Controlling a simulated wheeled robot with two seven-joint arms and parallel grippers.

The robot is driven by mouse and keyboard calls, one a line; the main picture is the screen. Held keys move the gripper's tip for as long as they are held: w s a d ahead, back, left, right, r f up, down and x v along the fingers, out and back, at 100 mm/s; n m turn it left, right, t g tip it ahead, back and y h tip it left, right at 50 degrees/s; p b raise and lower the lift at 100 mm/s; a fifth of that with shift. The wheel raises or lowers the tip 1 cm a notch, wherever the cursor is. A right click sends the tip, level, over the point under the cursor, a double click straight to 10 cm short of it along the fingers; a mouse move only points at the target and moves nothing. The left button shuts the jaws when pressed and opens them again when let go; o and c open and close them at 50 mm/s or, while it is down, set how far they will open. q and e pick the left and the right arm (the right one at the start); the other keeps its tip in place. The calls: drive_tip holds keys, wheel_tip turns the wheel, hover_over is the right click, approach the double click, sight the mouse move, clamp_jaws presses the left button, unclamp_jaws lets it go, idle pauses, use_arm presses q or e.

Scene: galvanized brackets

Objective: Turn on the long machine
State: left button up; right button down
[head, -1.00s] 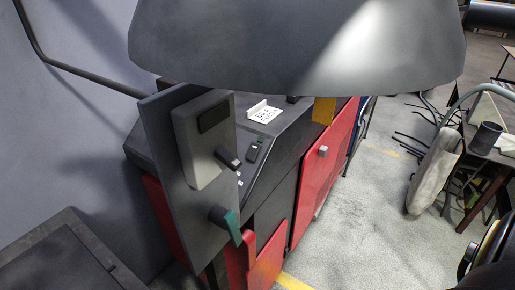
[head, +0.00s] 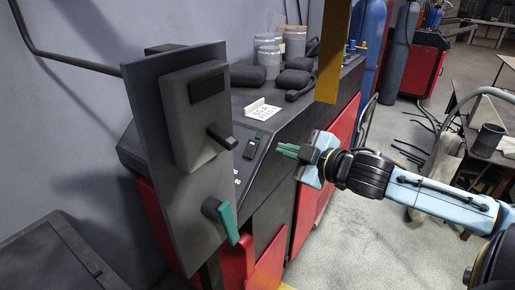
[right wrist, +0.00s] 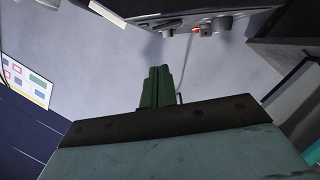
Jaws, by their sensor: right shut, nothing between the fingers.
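The long machine (head: 262,222), dark grey with red doors, runs from the lower left to the back in the head view. On its near end stands a grey upright panel (head: 157,190). The panel carries a grey box (head: 186,128) with a black lever (head: 222,136), and below it a teal-green handle (head: 221,218). My right gripper (head: 288,151) comes in from the right, its green fingers pointing left toward the panel, apart from it and in front of the machine's sloped top. The fingers also show shut and empty in the right wrist view (right wrist: 162,86). My left gripper is out of view.
A small white sign (head: 262,110) stands on the machine's top, with jars (head: 269,55) and black items behind. A yellow post (head: 333,52) hangs above. Blue gas cylinders (head: 371,45) stand beyond. A table (head: 487,140) is at right; grey floor lies between.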

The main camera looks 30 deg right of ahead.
drive_tip(key=shift+s+a+r+n+y, duration=0.15)
drive_tip(key=shift+a+r, duration=0.25)
drive_tip(key=shift+a, duration=0.05)
drive_tip(key=shift+s+a+r+n+y, duration=0.15)
drive_tip(key=shift+a+r, duration=0.2)
drive_tip(key=shift+a, duration=0.1)
drive_tip(key=shift+w, duration=0.1)
hover_over(251, 149)
drive_tip(key=s+a, duration=0.2)
drive_tip(key=s, duration=0.1)
drive_tip(key=shift+f, duration=0.85)
drive_tip(key=shift+w+d+f, duration=0.2)
drive_tip(key=shift+d+f, duration=0.7)
drive_tip(key=shift+f, duration=0.15)
drive_tip(key=shift+w+d+f, duration=0.15)
drive_tip(key=shift+d+f, duration=0.25)
